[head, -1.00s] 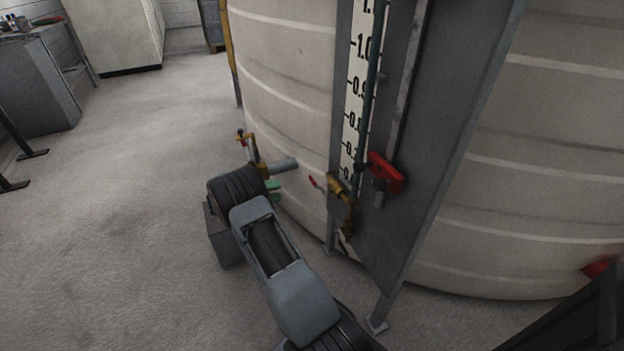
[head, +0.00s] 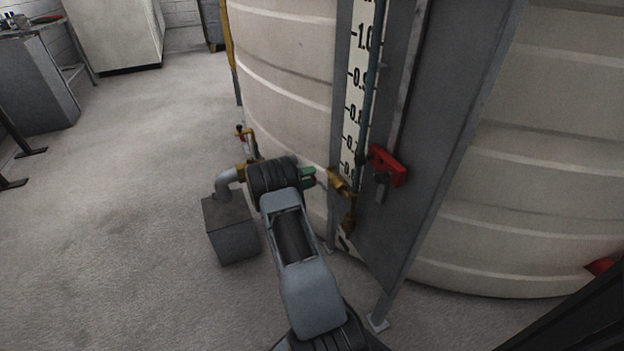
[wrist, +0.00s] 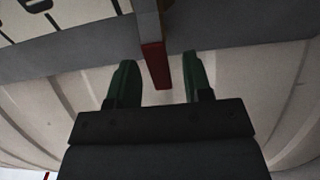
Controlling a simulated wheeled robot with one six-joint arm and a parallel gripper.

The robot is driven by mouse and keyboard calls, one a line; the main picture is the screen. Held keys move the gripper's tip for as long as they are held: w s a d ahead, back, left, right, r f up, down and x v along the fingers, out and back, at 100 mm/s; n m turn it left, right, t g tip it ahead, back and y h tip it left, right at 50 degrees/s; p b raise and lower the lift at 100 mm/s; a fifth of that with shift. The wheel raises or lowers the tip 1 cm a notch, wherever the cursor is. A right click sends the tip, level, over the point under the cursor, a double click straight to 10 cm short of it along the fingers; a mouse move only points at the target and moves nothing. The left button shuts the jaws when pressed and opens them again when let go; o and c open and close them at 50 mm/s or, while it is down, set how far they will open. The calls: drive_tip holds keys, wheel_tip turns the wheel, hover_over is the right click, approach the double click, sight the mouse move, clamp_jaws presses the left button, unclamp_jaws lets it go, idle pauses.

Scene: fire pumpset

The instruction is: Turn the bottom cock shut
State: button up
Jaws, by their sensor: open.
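The bottom cock (head: 342,186) is a brass fitting at the foot of the level gauge, beside the grey gauge panel. Its red lever (wrist: 156,66) shows in the wrist view, pointing between my fingers. In the head view my gripper and arm hide the lever. My gripper (head: 308,177) has green fingers and is just left of the cock. In the wrist view my gripper (wrist: 160,72) is open, one finger each side of the lever's end.
The grey gauge panel (head: 425,130) stands in front of the cream tank (head: 285,90). A red block (head: 387,165) juts from it, right of the cock. A grey box (head: 232,228) with a pipe stands left of my arm.

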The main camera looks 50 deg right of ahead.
drive_tip(key=shift+s+d, duration=0.2)
drive_tip(key=shift+d, duration=0.3)
drive_tip(key=shift+c, duration=0.2)
clamp_jaws()
